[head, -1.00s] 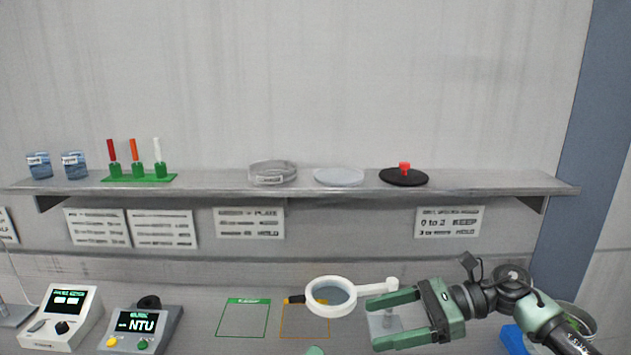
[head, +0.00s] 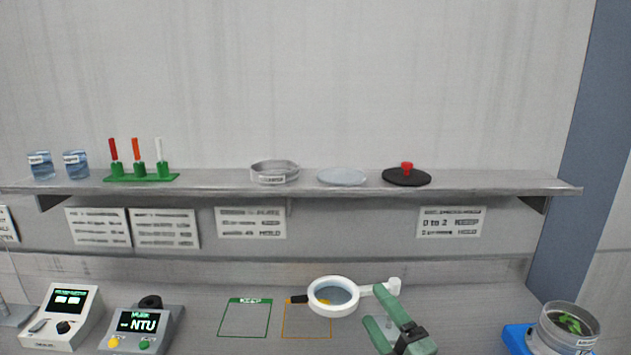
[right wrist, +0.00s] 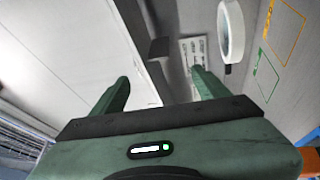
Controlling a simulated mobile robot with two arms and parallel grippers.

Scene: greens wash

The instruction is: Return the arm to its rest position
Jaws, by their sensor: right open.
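My right gripper (head: 380,306) is low at the front of the bench in the head view, its green fingers apart and nothing between them. It is just right of the white ring magnifier (head: 368,289), and one finger overlaps the magnifier's stand in the picture. In the right wrist view the two open fingers (right wrist: 160,92) show with an empty gap. The magnifier's white ring (right wrist: 230,35) is beyond them at the upper right. My left gripper is not in the head view.
A clear bowl with green leaves (head: 567,325) stands at the right by a blue item (head: 517,338). Green (head: 244,318) and orange (head: 306,321) outlined squares lie left of the gripper. An NTU meter (head: 140,325) stands at the left. A shelf (head: 220,186) runs above.

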